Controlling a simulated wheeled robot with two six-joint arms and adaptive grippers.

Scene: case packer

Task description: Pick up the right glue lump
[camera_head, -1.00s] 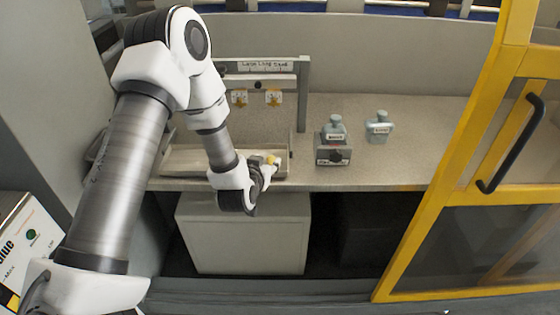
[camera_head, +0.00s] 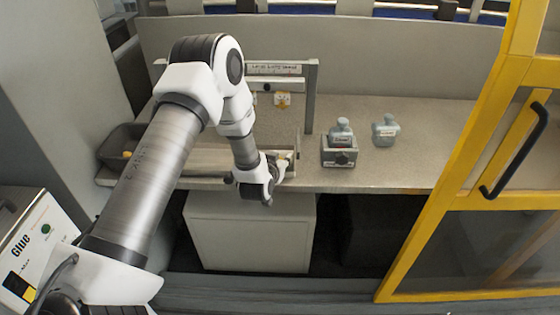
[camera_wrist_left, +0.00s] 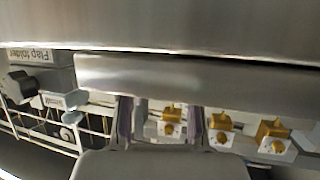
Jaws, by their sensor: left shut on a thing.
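My left gripper (camera_head: 287,163) is low at the right end of a shallow grey tray on the counter. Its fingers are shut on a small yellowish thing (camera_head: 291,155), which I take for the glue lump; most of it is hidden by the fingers. In the left wrist view the two fingers (camera_wrist_left: 164,125) stand apart with a gold fitting on a white plate (camera_wrist_left: 170,113) showing between them; the lump is not clear there. Another yellow lump (camera_head: 127,154) lies in a grey bin (camera_head: 112,148) at the left. My right gripper is not in view.
A gold fitting on a white plate (camera_head: 282,99) is on the back panel, under a grey frame (camera_head: 311,95). A yellow door frame (camera_head: 440,170) bounds the right.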

